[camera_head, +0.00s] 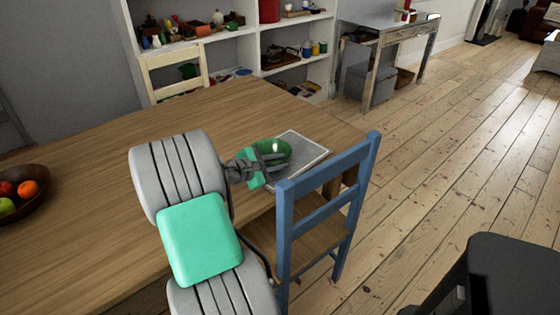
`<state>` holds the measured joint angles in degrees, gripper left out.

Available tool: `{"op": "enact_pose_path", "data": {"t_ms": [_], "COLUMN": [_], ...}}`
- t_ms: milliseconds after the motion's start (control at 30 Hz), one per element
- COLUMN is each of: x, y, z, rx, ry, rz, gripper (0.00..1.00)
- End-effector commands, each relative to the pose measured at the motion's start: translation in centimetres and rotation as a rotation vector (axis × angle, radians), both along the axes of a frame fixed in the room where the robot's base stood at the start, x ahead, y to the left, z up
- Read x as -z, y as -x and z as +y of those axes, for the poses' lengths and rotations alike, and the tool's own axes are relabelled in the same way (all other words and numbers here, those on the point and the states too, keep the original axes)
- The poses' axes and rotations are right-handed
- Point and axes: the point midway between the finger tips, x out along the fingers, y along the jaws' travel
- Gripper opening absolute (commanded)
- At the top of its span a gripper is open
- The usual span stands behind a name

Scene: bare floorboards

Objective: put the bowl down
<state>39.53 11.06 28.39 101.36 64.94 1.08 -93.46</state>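A green bowl (271,147) shows at the right end of the wooden table (110,180), over or on a light-rimmed grey tray (312,150). I cannot tell whether it touches the tray. My gripper (268,163), dark grey with a green part, reaches in from the left and overlaps the bowl's near side. The fingers hide part of the near rim, and the view is too small to show whether they are closed on it. Something small and pale shows in the bowl.
A blue chair (328,190) stands close against the table's near right side, its back beside the tray. A brown fruit bowl (40,197) sits at the far left. A cream chair (175,62) stands behind the table. The tabletop's middle is clear.

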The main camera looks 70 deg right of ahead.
Motion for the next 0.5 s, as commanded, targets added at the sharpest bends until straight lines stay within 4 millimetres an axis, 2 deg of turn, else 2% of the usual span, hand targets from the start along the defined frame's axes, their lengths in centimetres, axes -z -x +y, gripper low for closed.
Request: {"op": "enact_pose_path", "data": {"t_ms": [133, 400, 500], "x": [0.0, -0.3, -0.8], "y": [0.0, 0.0, -0.6], "z": [0.0, 0.0, 1.0], "rx": [0.0, 0.0, -0.003], "ry": [0.0, 0.001, 0.001], "rz": [0.0, -0.001, 0.0], "gripper": [0.3, 0.3, 0.3]}}
